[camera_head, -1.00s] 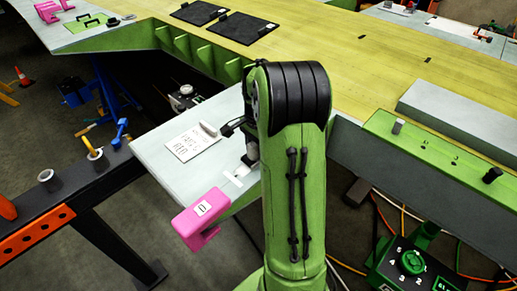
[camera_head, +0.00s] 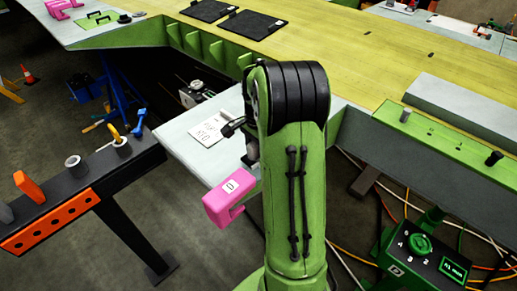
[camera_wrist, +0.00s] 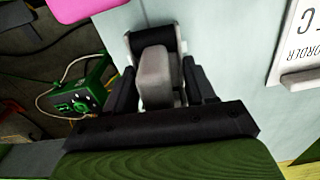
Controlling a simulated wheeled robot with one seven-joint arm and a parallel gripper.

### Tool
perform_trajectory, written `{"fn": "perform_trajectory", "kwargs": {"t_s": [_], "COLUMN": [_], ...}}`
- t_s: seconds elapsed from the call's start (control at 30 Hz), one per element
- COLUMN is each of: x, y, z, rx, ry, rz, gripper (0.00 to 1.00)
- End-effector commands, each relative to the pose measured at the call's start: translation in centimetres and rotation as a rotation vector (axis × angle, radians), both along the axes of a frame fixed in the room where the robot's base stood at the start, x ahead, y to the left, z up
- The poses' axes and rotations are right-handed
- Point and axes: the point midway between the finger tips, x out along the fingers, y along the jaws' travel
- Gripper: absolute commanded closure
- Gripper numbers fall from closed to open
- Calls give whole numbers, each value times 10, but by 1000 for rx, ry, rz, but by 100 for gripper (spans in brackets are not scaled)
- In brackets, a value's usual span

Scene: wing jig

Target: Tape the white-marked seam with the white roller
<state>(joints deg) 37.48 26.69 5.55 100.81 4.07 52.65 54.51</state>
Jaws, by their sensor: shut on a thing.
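My gripper (camera_wrist: 157,88) is shut on the white roller (camera_wrist: 155,72), a tool with a pale grey-white body and a dark drum at its far end. The dark fingers lie on both sides of the body, over the light grey panel (camera_wrist: 225,40). I cannot tell whether the drum touches the panel. In the head view my arm hides the roller and most of the gripper, near the panel (camera_head: 185,133). I cannot make out the white-marked seam in either view.
A lettered card (camera_head: 209,128) lies on the panel, also in the wrist view (camera_wrist: 300,40). A pink block (camera_head: 230,203) sits at the panel's near edge. A tool rail (camera_head: 90,180) stands left. A green control box (camera_head: 425,255) and cables are at right.

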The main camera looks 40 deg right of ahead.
Motion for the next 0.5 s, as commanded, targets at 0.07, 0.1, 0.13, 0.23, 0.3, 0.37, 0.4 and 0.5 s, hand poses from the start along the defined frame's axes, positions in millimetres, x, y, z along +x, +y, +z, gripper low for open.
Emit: {"fn": "perform_trajectory", "kwargs": {"t_s": [0.07, 0.1, 0.13, 0.23, 0.3, 0.37, 0.4, 0.5], "x": [0, 0, -1, -1, -1, -1, -2, -2], "y": [-1, -1, -1, -1, -2, -2, -2, -3], "z": [25, 27, 29, 39, 45, 51, 54, 63], "rx": [-4, -2, -1, -2, -2, -2, -2, -2], "ry": [-6, -3, -2, -2, -3, -3, -3, -3], "rz": [2, 3, 3, 6, 8, 9, 10, 12], "gripper": [74, 74, 74, 74, 74, 74, 74, 74]}}
